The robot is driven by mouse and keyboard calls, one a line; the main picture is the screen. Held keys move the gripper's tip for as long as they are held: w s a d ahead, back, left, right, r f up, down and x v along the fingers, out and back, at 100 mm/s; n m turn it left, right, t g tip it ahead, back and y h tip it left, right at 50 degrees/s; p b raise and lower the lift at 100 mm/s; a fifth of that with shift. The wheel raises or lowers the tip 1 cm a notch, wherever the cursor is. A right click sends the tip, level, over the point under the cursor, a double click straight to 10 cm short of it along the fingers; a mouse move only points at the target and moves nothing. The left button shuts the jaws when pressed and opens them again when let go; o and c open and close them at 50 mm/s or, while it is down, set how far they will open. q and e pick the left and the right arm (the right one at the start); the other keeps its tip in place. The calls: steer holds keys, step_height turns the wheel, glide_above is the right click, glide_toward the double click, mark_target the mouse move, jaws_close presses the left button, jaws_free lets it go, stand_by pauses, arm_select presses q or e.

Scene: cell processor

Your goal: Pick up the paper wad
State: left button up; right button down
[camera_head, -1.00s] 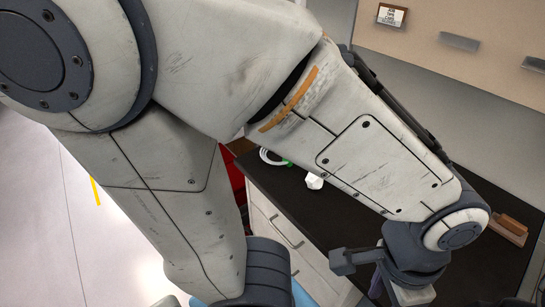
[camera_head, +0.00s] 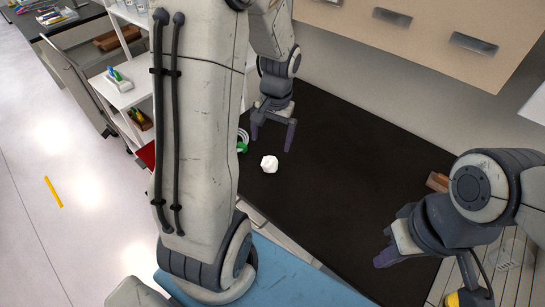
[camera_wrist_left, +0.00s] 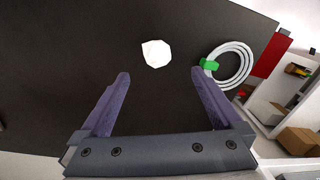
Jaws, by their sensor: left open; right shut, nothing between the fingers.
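A white crumpled paper wad (camera_head: 269,164) lies on the black countertop (camera_head: 345,150). My left gripper (camera_head: 272,138) is open and empty just behind the wad, its purple fingers apart and pointing down. In the left wrist view the wad (camera_wrist_left: 156,53) lies beyond the open fingertips (camera_wrist_left: 158,80), roughly centred between them and not touching them. My right gripper (camera_head: 386,255) is at the lower right of the head view, shut and empty near the counter's front, well apart from the wad.
A coiled white cable with a green clip (camera_wrist_left: 210,64) lies close to the wad. A brown wooden object (camera_head: 437,181) is at the counter's right. Cabinets with handles (camera_head: 420,25) hang above the back. A white shelf cart (camera_head: 118,85) stands left. The middle counter is clear.

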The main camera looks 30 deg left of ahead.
mark_target(270, 159)
arm_select(q)
steer(key=f, duration=0.9)
steer(key=shift+s+a+f+p, duration=0.1)
steer(key=shift+s+f+p, duration=0.1)
steer(key=shift+f+p, duration=0.15)
steer(key=c, duration=1.4)
